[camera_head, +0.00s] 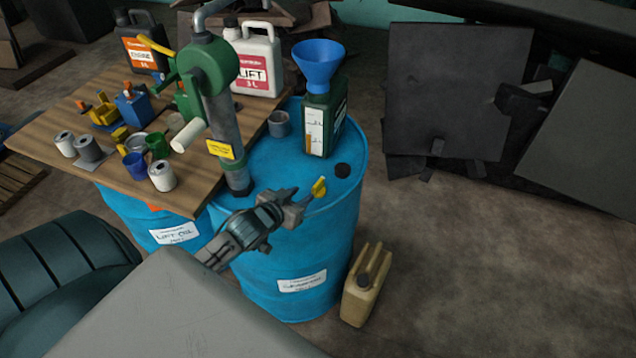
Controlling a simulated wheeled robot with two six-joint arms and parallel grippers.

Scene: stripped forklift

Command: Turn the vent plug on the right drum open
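The right drum (345,215) is blue, with a white label on its side. A yellow winged vent plug (319,187) stands on its top near the front edge. My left gripper (303,195) is over the front of the drum top, just left of the plug. Its two fingers look spread apart and point toward the plug. The plug's yellow wings show beyond the fingertips, and nothing appears held. Whether a fingertip touches the plug's base cannot be told. My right gripper is not in view.
A dark green bottle (325,125) with a blue funnel (318,64), a grey cup (279,124) and a black cap (342,170) are on the drum. A green hand pump (209,68) rises on the left. A tan jerrycan (364,287) stands on the floor at right.

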